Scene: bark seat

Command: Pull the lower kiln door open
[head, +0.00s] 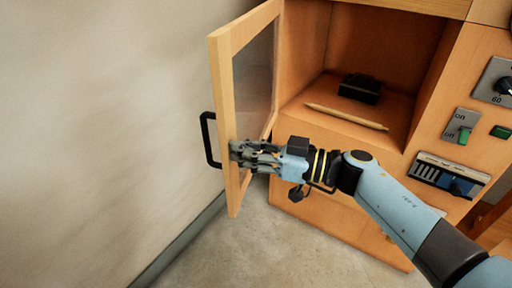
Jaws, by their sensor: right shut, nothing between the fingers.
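The kiln door (224,100) is a wooden frame with a dark glass pane, and it stands wide open, swung out to the left. A black bar handle (207,140) sits on its outer side. My right gripper (236,152) is shut and empty, at the inner face of the door near its free edge. I cannot tell whether the fingertips touch the door. The kiln (310,205) is a wooden cabinet with an open chamber. My left gripper is not in view.
Inside the chamber lie a black block (360,88) and a thin wooden stick (347,117). A control panel with a dial (503,86), a green switch (463,136) and a slotted unit (447,175) is at the right. A bare wall (100,120) stands left of the door.

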